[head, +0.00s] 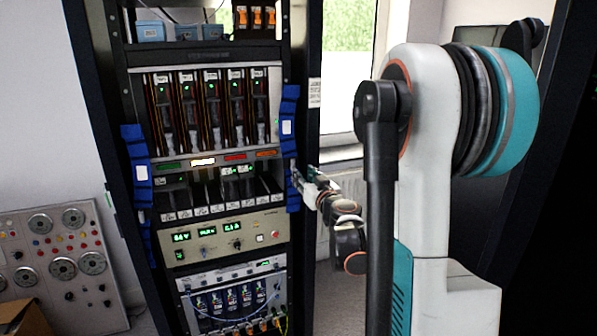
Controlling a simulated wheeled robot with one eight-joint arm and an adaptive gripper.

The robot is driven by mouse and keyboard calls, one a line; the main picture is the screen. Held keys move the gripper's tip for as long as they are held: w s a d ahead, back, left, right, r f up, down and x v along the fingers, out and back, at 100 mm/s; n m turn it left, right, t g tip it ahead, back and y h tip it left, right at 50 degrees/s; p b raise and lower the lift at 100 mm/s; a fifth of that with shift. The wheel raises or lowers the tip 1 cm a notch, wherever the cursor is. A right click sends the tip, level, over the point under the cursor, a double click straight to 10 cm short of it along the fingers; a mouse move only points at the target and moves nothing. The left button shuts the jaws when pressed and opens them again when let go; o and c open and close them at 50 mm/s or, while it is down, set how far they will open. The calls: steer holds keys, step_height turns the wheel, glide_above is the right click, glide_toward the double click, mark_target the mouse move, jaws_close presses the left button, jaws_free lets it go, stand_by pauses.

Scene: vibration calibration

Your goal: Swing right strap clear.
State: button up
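The right strap (288,108) is a blue segmented band with a white label. It hangs upright along the right side of the rack's front. A matching left strap (134,150) hangs along the left side. My gripper (299,180) is at the right edge of the right strap, at its lower half. Its fingertips appear to touch or overlap the strap edge. They are too small to tell whether they are closed on it. The equipment rack (203,54) stands between the straps with card modules (210,110) in its upper bay.
A power supply panel (225,240) and a cabled unit (237,297) sit lower in the rack. A dark rack post (312,60) stands right of the right strap. A dial panel (60,262) stands at left. A window (349,55) is behind.

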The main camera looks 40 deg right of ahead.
steer(key=shift+v, duration=1.6)
steer(key=shift+c, duration=0.5)
